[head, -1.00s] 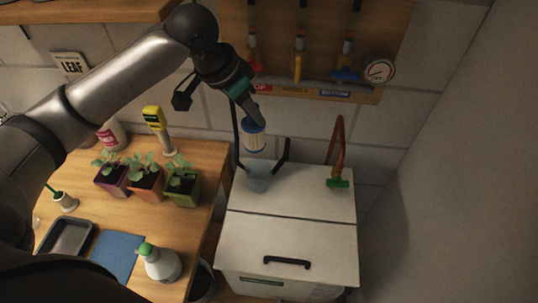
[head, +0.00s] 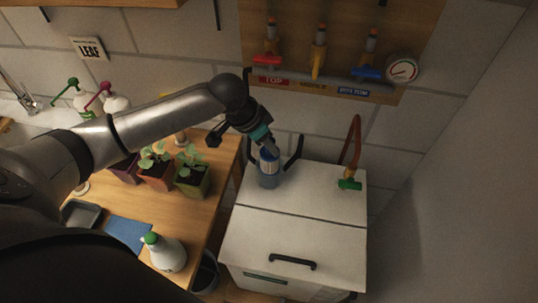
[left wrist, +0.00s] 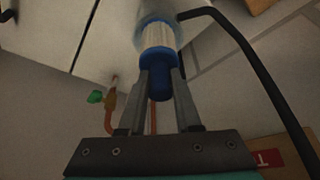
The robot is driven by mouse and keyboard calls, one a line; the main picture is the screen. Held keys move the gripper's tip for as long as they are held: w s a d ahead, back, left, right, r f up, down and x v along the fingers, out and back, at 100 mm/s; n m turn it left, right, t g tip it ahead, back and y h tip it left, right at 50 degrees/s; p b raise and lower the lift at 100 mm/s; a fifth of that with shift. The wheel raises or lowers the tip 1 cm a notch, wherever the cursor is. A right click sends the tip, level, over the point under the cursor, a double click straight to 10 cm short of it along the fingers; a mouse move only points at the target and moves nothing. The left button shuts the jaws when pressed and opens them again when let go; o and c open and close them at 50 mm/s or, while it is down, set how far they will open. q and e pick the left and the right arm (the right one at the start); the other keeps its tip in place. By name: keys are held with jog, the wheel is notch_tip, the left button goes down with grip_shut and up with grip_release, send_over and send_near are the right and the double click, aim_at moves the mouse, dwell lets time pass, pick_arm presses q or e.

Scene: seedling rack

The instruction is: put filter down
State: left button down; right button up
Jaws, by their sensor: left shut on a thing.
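The filter (head: 267,161), a white pleated cartridge with blue ends, is upright in my left gripper (head: 270,147). Its lower part is within the clear bluish cup (head: 269,182) on the white chest's top. Whether it touches the cup's bottom I cannot tell. In the left wrist view the two fingers of my left gripper (left wrist: 160,80) are shut on the blue knob of the filter (left wrist: 158,37), and the clear cup wall (left wrist: 174,14) shows around its far end. My right gripper is out of view.
Black pipes (head: 294,152) rise beside the cup. An orange hose with a green fitting (head: 350,184) stands on the chest (head: 305,233) to the right. Potted seedlings (head: 192,178) and a spray bottle (head: 163,253) stand on the wooden bench at left. Valves and a gauge (head: 402,69) hang behind.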

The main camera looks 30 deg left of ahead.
aim_at(266, 153)
pick_arm(q)
notch_tip(266, 153, down, 4)
jog(key=shift+f+b, duration=0.15)
jog(key=shift+b, duration=0.15)
jog(key=shift+f, duration=0.35)
jog(key=c, duration=0.6)
grip_release()
